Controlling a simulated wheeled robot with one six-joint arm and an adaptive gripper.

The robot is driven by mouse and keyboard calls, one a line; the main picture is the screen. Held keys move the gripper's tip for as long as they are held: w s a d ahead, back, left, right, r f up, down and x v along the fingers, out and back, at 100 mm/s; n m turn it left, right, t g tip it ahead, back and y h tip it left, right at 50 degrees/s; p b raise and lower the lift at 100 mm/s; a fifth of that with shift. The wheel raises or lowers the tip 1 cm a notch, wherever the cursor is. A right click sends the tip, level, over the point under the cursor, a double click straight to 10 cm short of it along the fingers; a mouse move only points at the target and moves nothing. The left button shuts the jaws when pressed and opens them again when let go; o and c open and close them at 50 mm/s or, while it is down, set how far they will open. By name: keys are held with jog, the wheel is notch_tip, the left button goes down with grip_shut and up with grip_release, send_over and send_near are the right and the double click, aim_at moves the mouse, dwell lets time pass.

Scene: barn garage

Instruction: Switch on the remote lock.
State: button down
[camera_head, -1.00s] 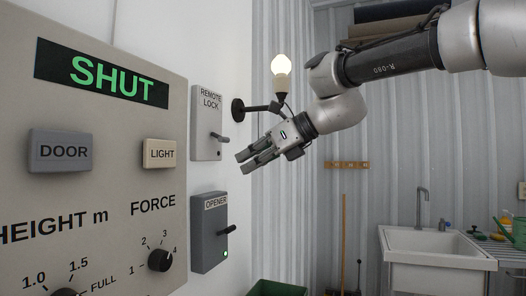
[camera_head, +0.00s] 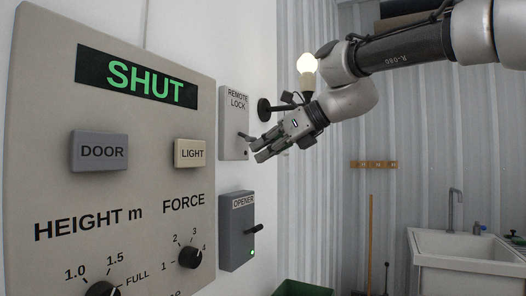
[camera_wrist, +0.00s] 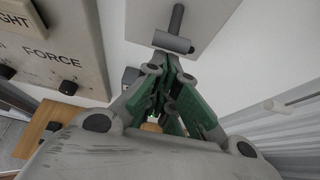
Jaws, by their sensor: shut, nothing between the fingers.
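The remote lock (camera_head: 232,118) is a pale grey wall box with a small lever (camera_head: 244,136) sticking out, tilted slightly downward. It also shows in the wrist view (camera_wrist: 215,20), with the lever (camera_wrist: 177,20) close beyond the fingertips. My gripper (camera_head: 259,153) is shut and empty, just below and right of the lever. In the wrist view the green-padded fingers (camera_wrist: 172,62) meet near the lever's base. I cannot tell whether they touch it. No lit lamp shows on the remote lock; its lower corner is close behind my fingers.
Left is a large control panel (camera_head: 40,130) reading SHUT in green, with buttons and knobs. Below the remote lock is the opener box (camera_head: 236,262), its lever tilted up and its green lamp lit. A lit wall bulb (camera_head: 306,64) is close behind my wrist. A sink (camera_head: 465,250) stands right.

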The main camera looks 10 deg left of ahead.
aim_at(254, 138)
jog(key=shift+d+r, duration=0.25)
jog(key=shift+r, duration=0.25)
jog(key=shift+s+d+r, duration=0.1)
jog(key=shift+d+r, duration=0.05)
jog(key=shift+r, duration=0.4)
jog(key=shift+s+d+r, duration=0.1)
jog(key=shift+r, duration=0.6)
jog(key=shift+r, duration=0.65)
